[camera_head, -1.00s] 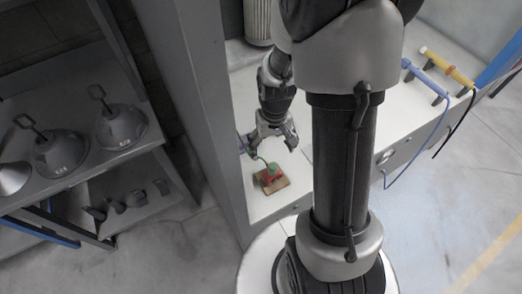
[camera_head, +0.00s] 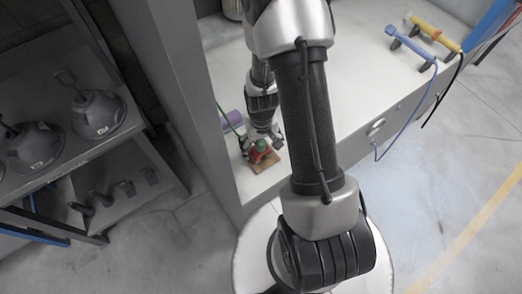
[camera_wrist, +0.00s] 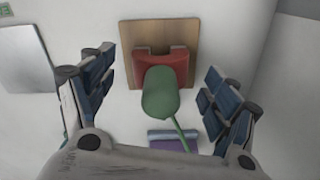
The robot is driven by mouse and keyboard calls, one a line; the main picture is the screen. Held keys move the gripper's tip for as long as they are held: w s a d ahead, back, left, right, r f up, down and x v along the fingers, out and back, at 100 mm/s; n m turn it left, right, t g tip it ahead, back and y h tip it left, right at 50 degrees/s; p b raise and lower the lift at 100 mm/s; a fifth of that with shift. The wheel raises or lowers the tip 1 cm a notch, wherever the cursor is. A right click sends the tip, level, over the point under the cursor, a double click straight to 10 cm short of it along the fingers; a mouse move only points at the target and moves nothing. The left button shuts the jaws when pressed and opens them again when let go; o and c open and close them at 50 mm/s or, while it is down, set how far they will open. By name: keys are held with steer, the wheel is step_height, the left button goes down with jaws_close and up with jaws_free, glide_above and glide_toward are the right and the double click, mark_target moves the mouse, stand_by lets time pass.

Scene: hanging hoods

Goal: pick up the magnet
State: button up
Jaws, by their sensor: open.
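The magnet (camera_wrist: 164,66) is a red block on a wooden plate (camera_wrist: 187,30); in the head view the red block (camera_head: 258,156) and the plate (camera_head: 268,165) sit on the white bench near its left end. A green rounded piece (camera_wrist: 160,92) with a thin green cord lies over the red block in the wrist view and hides part of it. My gripper (camera_wrist: 157,88) is open, with one finger on each side of the green piece and gaps between. In the head view my gripper (camera_head: 262,137) is just above and behind the magnet.
A purple object (camera_wrist: 172,140) lies near my gripper. A grey wall panel (camera_head: 196,110) stands left of the bench. Blue (camera_head: 411,44) and yellow (camera_head: 436,34) handled tools lie at the right. Grey hoods (camera_head: 97,112) sit on a shelf at left. The bench middle is clear.

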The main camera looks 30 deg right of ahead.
steer(key=shift+f, duration=0.95)
steer(key=c, duration=1.3)
